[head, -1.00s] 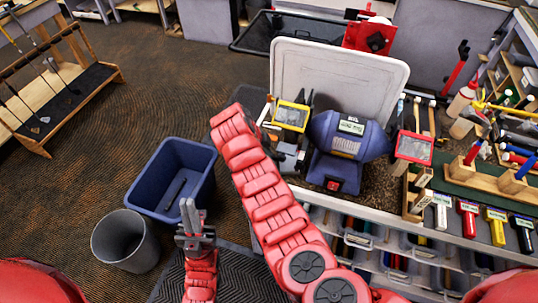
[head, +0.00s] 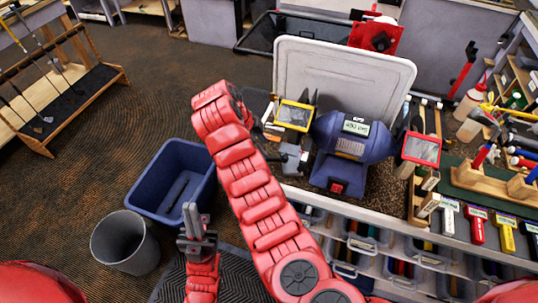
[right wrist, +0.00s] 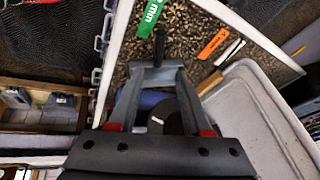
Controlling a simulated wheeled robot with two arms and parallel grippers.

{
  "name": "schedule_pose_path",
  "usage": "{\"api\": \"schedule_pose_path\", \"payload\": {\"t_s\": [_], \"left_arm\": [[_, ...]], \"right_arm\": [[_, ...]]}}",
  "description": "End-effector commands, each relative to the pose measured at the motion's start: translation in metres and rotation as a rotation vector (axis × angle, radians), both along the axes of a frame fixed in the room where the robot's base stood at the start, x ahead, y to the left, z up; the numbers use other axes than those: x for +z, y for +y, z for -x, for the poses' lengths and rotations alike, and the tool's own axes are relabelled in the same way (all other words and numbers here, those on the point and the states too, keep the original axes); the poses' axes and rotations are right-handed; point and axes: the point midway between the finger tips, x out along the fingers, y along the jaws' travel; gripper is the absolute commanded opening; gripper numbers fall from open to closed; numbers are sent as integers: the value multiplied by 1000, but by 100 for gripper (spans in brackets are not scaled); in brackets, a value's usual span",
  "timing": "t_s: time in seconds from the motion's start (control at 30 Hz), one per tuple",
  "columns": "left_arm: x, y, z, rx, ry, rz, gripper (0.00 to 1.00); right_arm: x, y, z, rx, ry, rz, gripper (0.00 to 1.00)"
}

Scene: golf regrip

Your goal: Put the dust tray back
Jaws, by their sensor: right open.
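A light grey, round-cornered tray-like panel (head: 340,68) stands behind the blue bench grinder (head: 350,150); I cannot tell whether it is the dust tray. A similar light grey rimmed shape (right wrist: 255,105) shows at the right of the right wrist view. My right arm crosses the middle of the head view, and its gripper is hidden there. In the right wrist view my right gripper (right wrist: 158,75) is open above the speckled bench, with a dark round thing partly visible between its fingers. My left gripper (head: 193,220) is low at left, fingers upward and close together, apart from the bench.
A blue bin (head: 172,182) and a grey bucket (head: 125,243) stand on the floor left of the bench. Drawers (head: 365,240) with tools lie under the bench. Hammers and bottles crowd its right side. A club rack (head: 60,95) stands far left, with open carpet between.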

Motion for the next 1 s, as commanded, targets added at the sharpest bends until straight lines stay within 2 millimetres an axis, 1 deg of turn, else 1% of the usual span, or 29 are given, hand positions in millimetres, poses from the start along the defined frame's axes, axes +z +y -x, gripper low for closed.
{"api": "schedule_pose_path", "payload": {"t_s": [0.03,0.1,0.33,0.5,1.0], "left_arm": [[2,0,0,0,0,0,0],[2,0,0,0,0,0,0],[-4,0,0,0,0,0,0],[-4,0,0,0,0,0,0],[-4,0,0,0,0,0,0]], "right_arm": [[10,5,1,1,-3,-1,49],[19,8,4,1,-2,0,49],[37,15,8,-1,-1,0,49],[40,15,9,-1,0,1,49],[40,15,9,-1,1,1,49]]}}
